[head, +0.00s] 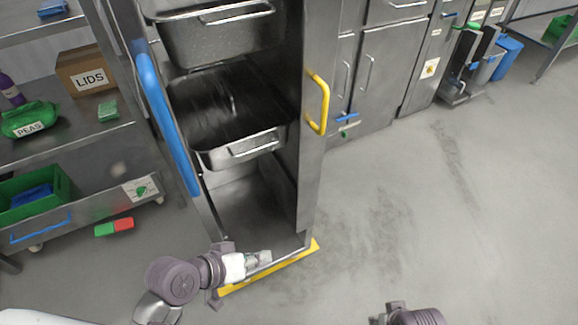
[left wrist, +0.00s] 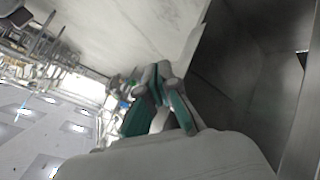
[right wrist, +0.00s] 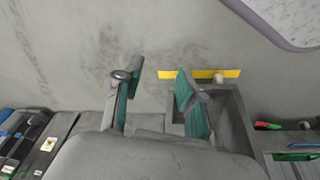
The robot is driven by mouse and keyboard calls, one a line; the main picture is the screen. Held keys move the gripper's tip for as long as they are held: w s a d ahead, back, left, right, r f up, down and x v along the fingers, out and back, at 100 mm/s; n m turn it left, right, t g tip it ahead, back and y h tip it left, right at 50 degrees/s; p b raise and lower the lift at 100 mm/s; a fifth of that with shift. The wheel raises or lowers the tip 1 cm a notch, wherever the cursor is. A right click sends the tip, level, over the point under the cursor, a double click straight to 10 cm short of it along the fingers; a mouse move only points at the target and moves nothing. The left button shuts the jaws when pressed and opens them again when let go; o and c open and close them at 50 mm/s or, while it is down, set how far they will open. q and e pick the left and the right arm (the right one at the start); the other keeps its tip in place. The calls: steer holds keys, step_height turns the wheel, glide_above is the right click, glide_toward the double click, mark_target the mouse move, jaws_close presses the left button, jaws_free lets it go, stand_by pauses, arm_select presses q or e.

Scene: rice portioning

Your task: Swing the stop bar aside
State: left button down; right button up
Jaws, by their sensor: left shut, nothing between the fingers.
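A thin grey bar (head: 284,261) crosses the low front of the open steel cabinet, just above a yellow strip (head: 300,264); I take it to be the stop bar. My left gripper (head: 262,257) is at the bar's left part, by the cabinet's lower front. Its fingers are shut and empty; the left wrist view shows the teal-padded fingers (left wrist: 158,100) together beside grey metal walls. I cannot tell whether they touch the bar. My right gripper (right wrist: 160,95) is open and empty above the floor, to the right of the cabinet in the head view.
Deep steel pans (head: 240,150) sit in the cabinet, which has a blue handle (head: 165,120) on the left and a yellow handle (head: 320,103) on the right. A shelf with a LIDS box (head: 88,72) stands left. The floor (head: 450,220) at right is clear.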

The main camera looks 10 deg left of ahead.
arm_select(q)
steer(key=w+a+r+n+t+h, duration=0.1)
steer(key=w+r+n+t+h, duration=0.2)
steer(key=w+r+n+t, duration=0.4)
steer(key=w+r+n, duration=0.2)
steer(key=w+n, duration=0.1)
steer(key=w, duration=0.2)
steer(key=shift+w+a+n+t, duration=0.3)
steer(key=shift+a, duration=0.1)
arm_select(e)
step_height(320, 180, down, 12)
steer(key=s, duration=0.2)
steer(key=shift+g, duration=0.3)
steer(key=shift+f, duration=0.1)
arm_select(q)
steer(key=p+x, duration=0.1)
steer(key=x, duration=0.9)
arm_select(e)
steer(key=f, duration=0.1)
steer(key=s+f, duration=0.2)
steer(key=f, duration=0.1)
steer(key=shift+s+d, duration=0.1)
steer(key=shift+d, duration=0.15)
